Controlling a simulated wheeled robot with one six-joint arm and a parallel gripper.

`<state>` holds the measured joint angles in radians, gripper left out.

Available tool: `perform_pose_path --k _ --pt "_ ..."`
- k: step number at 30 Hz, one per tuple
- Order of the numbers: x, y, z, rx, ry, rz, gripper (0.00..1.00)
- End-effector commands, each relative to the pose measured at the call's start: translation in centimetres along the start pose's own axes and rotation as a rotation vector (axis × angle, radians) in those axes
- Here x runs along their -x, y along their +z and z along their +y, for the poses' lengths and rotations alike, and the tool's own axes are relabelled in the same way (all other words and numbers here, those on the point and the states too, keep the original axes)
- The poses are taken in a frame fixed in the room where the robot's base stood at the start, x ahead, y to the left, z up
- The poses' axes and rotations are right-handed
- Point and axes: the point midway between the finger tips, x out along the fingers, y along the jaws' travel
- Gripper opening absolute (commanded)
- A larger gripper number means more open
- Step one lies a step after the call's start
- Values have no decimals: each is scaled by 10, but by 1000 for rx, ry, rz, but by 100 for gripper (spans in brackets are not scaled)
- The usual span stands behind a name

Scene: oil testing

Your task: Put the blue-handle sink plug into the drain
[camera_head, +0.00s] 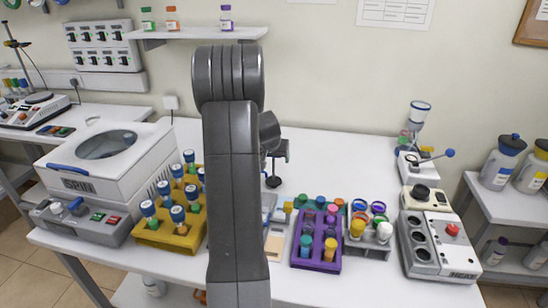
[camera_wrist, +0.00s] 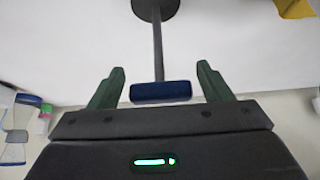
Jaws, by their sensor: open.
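The blue-handle sink plug shows in the wrist view as a dark blue crossbar handle (camera_wrist: 160,92) on a thin dark stem with a round dark disc (camera_wrist: 155,8) at the far end. My gripper (camera_wrist: 161,68) is open. Its two green fingers stand on either side of the handle, with a gap visible at each side. In the head view my gripper (camera_head: 280,150) is over the white table behind my arm. A small dark round piece (camera_head: 272,181) below it looks like the plug's disc. I cannot make out the drain.
My arm hides the table's middle. A yellow tube rack (camera_head: 150,236) and a white spin machine (camera_head: 95,180) stand left. A purple rack (camera_head: 316,262), a grey rack with coloured vials (camera_head: 368,250) and a heating block (camera_head: 440,265) stand right. The table's back (camera_head: 345,150) is clear.

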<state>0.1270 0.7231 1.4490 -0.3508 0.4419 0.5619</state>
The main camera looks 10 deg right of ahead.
Motion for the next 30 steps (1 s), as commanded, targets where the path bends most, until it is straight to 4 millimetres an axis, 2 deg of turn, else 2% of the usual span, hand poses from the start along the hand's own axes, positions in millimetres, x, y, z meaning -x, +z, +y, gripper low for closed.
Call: perform_pose_path --k 5,18,23,26,30 --pt "16 -2 0 0 -1 3 72" --pt "96 -1 0 -1 -1 4 72" --pt "114 -1 0 0 1 1 72" --pt "120 -3 0 0 1 -2 76" --pt "132 -18 -2 0 7 -68 76"
